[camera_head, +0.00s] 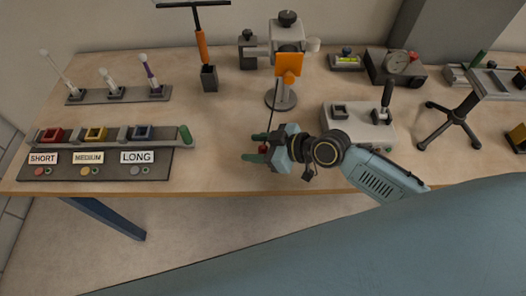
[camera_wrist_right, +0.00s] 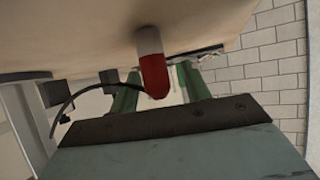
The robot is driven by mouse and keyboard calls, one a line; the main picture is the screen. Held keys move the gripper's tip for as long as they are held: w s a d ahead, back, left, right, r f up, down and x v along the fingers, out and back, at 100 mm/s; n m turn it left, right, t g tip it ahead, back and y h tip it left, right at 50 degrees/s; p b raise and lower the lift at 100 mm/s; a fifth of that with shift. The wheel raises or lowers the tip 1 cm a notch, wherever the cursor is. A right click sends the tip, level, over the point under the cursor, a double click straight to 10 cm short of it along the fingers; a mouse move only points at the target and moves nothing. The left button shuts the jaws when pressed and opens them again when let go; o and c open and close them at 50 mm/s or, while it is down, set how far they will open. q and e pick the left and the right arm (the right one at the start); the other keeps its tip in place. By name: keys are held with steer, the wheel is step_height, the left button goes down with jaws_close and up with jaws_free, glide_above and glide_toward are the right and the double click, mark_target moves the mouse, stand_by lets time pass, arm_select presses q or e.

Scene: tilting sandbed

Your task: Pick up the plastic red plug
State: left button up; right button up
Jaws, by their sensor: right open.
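The red plug (camera_wrist_right: 154,75) shows in the right wrist view as a rounded red piece with a pale section at its upper end. In the head view a small red bit of it (camera_head: 263,148) shows between the green fingertips, near the table's front part. My right gripper (camera_head: 257,147) is open, with its two green fingers on either side of the plug. In the right wrist view the fingers (camera_wrist_right: 158,88) stand left and right of the plug; whether either one touches it I cannot tell. My left gripper is not in view.
Behind the gripper stands a grey stand with an orange plate (camera_head: 288,64) and a dark cable hanging down. A white box with a lever (camera_head: 345,125) is to its right. A rack labelled SHORT, MEDIUM, LONG (camera_head: 100,172) lies left. The table between rack and gripper is clear.

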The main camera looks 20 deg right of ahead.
jaws_close()
